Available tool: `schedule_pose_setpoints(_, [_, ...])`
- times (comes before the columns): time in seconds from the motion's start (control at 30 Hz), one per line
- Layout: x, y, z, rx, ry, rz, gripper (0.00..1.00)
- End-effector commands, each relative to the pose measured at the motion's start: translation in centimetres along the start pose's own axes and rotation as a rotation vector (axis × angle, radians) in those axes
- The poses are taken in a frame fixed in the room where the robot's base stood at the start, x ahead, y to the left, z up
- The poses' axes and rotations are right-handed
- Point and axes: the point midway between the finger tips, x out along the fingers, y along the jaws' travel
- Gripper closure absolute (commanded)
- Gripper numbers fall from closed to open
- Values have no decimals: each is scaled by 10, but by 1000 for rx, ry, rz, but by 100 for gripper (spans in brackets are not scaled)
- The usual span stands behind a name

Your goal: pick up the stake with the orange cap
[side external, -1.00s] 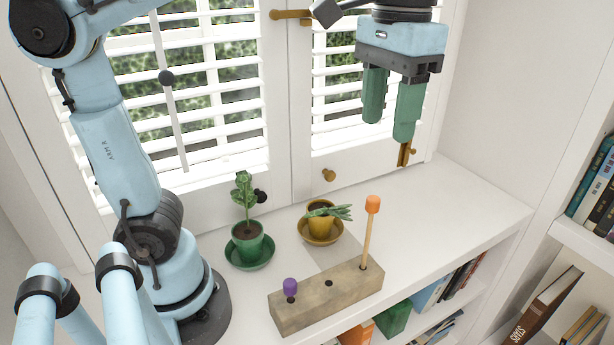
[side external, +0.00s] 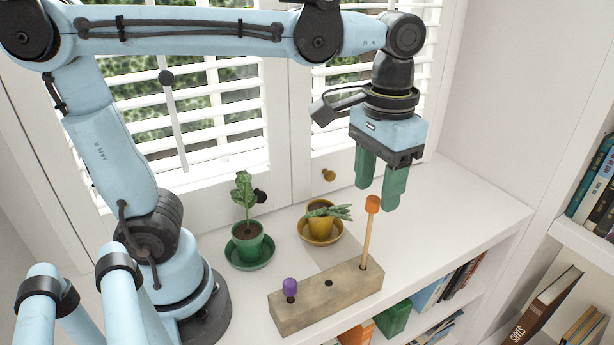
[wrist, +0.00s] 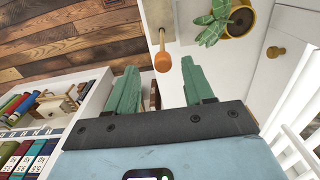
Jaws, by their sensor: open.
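The stake with the orange cap (side external: 372,204) stands upright in the right hole of a wooden block (side external: 330,299) on the white shelf top. A purple-capped stake (side external: 290,286) sits low in the block's left hole, and the middle hole is empty. My gripper (side external: 376,200) is open and empty, its green fingers pointing down close to the orange cap in the side view. In the wrist view, the orange cap (wrist: 162,62) shows near the gap between the fingertips (wrist: 161,72). I cannot tell whether the cap is between them in depth.
A green pot with a plant (side external: 247,240) and a yellow pot with a succulent (side external: 320,224) stand behind the block on saucers. Shuttered windows are at the back. The shelf top right of the block is clear.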

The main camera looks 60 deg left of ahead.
Motion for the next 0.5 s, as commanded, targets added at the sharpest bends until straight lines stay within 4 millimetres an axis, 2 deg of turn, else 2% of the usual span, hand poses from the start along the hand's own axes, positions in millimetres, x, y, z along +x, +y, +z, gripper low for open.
schedule_pose_setpoints(0.17, [12, -2, 0, 0, 0, 0, 48])
schedule_pose_setpoints(0.5, [49, -4, 0, 0, 1, 0, 48])
